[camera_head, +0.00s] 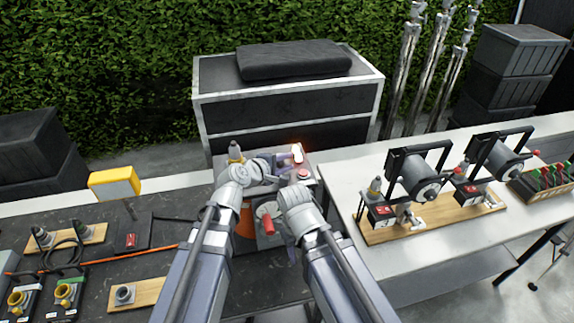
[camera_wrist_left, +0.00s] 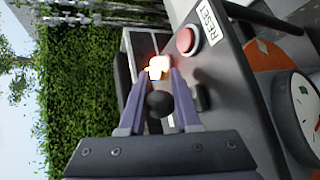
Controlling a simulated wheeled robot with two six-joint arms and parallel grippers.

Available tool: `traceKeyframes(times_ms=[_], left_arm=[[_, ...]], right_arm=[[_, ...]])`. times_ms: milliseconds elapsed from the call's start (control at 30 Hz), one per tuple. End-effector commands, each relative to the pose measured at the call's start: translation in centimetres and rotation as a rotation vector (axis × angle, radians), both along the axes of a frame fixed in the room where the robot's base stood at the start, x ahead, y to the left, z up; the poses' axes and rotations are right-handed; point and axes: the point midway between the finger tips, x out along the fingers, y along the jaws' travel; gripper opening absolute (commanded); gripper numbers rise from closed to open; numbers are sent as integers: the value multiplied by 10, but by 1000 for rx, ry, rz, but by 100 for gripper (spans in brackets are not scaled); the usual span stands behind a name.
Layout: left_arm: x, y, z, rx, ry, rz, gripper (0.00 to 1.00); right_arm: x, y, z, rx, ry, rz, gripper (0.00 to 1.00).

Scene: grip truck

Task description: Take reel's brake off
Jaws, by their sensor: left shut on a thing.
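A dark unit (camera_head: 305,187) stands at the middle of the work area, with a red button (camera_head: 303,172) and a glowing lamp (camera_head: 297,152) on it. My left gripper (camera_head: 287,160) reaches over this unit. In the left wrist view its purple fingers are shut on a black ball knob (camera_wrist_left: 160,104), beside the unit's dark panel (camera_wrist_left: 232,85). Whether the knob belongs to the reel's brake is not clear. An orange reel part (camera_head: 244,222) lies partly hidden behind my left arm. My right gripper (camera_head: 284,208) is near a red handle (camera_head: 268,226); its fingers are not clear.
The left wrist view shows a RESET label (camera_wrist_left: 208,20) and a round gauge (camera_wrist_left: 303,105). A white table (camera_head: 440,230) on the right holds two reels on a wooden board. A dark bench (camera_head: 90,235) on the left carries connectors and a yellow-topped light (camera_head: 115,182).

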Motion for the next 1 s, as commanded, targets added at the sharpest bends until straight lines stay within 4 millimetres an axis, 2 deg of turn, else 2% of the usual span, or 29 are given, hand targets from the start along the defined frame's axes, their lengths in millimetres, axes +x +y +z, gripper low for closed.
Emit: traceKeyframes(times_ms=[467, 500, 767, 1000], left_arm=[[1, 2, 0, 6, -17, 3, 0], [1, 2, 0, 6, -17, 3, 33], [1, 1, 0, 5, -15, 2, 61], [1, 0, 0, 3, -14, 1, 61]], right_arm=[[0, 0, -2, 0, 0, 1, 50], [0, 0, -2, 0, 0, 1, 50], [0, 0, -1, 0, 0, 1, 50], [0, 0, -1, 0, 0, 1, 50]])
